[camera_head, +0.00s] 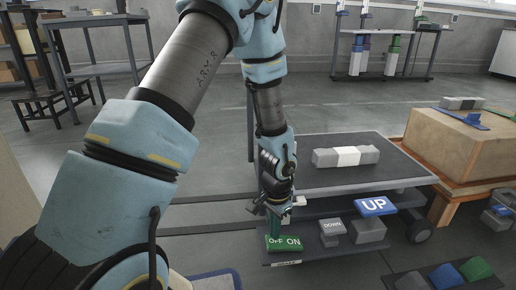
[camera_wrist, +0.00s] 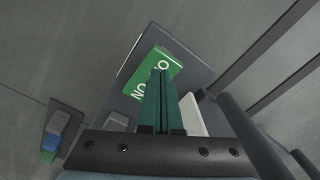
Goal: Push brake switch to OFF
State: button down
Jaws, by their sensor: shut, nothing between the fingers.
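The brake switch (camera_head: 291,241) is a green rocker marked OFF on its left and ON on its right, low on a grey panel. It also shows in the wrist view (camera_wrist: 139,83), with the lettering turned around. My gripper (camera_head: 275,235) points down at the OFF side in the head view, its green fingers shut and empty. In the wrist view the fingertips (camera_wrist: 160,72) overlap the switch and partly hide the OFF letters. I cannot tell whether they touch it.
A grey DOWN pedal (camera_head: 333,227) and a blue UP pedal (camera_head: 376,206) stand right of the switch. Above is a lift table (camera_head: 396,168) carrying a grey block with a white band (camera_head: 347,156). A brown box (camera_head: 455,147) stands at the right.

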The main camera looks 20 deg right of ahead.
jog(key=shift+f+b, duration=0.75)
jog(key=shift+f, duration=0.45)
dwell(0.7)
jog(key=shift+r, duration=0.15)
notch_tip(320, 180, up, 7)
jog(key=p, duration=0.7)
